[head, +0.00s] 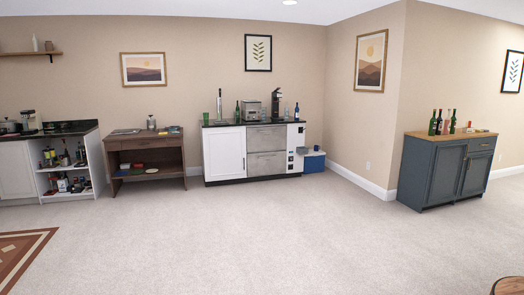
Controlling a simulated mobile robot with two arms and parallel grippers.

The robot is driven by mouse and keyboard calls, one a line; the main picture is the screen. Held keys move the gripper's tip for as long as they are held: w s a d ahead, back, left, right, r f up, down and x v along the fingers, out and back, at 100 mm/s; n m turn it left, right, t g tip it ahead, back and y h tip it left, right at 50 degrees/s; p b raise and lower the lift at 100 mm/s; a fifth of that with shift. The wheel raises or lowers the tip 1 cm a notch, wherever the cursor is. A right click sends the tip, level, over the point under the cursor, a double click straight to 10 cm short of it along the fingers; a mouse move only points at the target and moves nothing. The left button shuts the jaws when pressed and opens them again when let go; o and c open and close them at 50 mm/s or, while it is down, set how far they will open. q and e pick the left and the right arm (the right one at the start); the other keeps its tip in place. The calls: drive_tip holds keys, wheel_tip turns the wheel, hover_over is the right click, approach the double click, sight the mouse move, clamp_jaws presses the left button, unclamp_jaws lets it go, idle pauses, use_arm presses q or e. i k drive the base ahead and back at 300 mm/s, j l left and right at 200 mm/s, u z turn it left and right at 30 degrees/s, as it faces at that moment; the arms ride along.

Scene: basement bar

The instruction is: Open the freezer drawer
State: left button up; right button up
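A low bar unit (224,154) stands against the back wall, some way off across the carpet. It has a white door on its left side and two stacked stainless steel drawers, an upper one (266,138) and a lower one (266,163), in its middle. Both drawers look shut. Which of them is the freezer drawer I cannot tell from here. A narrow white panel with dark controls (294,135) is to the right of the drawers. Neither of my grippers is in view.
Bottles and small appliances stand on the unit's dark top. A blue and white cooler (314,161) sits right of it, a brown wooden desk (147,142) left. A blue-grey cabinet (434,172) stands at right, a round brown top (509,286) near bottom right. The carpet (250,235) between is clear.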

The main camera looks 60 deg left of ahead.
sight(260, 163)
drive_tip(key=u, duration=1.5)
